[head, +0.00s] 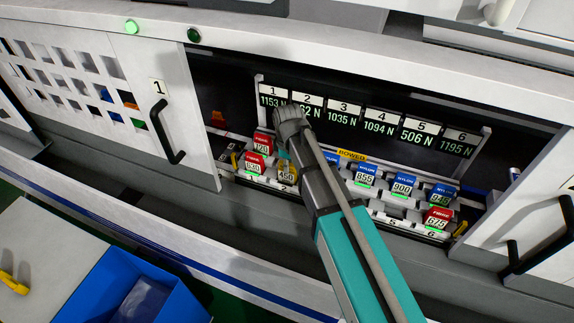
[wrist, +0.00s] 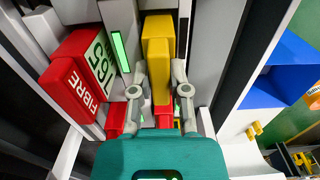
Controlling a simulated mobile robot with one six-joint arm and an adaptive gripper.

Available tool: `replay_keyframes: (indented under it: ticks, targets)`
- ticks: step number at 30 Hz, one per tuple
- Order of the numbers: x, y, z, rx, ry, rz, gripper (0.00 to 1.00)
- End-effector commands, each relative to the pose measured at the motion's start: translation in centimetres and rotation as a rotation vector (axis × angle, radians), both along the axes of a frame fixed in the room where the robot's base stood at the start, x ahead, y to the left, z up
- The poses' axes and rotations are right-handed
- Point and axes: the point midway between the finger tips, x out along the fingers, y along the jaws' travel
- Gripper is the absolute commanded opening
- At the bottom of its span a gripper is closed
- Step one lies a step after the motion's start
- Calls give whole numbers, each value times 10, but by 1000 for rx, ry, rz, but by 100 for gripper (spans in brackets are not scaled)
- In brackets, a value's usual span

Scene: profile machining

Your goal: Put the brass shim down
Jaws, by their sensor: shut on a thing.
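My gripper (wrist: 160,80) is shut on the yellow brass shim (wrist: 157,50), with one finger on each side of it in the wrist view. The shim is close to the slot rails inside the machine. I cannot tell whether it touches the seat. In the head view my gripper (head: 286,140) reaches into the open bay, and a yellowish block labelled 450 (head: 287,172) shows just below the fingers, likely the same shim. The fingertips are partly hidden there.
Red fibre blocks (head: 253,163) stand left of the gripper, close by in the wrist view (wrist: 78,85). Blue nylon blocks (head: 402,186) sit right. A numbered display row (head: 343,112) hangs behind. Sliding doors (head: 158,115) flank the bay. A blue bin (head: 95,285) is at lower left.

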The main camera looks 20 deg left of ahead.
Motion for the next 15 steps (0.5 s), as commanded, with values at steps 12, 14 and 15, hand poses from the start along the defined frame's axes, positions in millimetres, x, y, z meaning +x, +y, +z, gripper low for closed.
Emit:
replay_keyframes:
  ticks: [12,14,15]
  targets:
    - [0,1,-3,0,0,1,56]
    - [0,1,-3,0,0,1,56]
    - [0,1,-3,0,0,1,56]
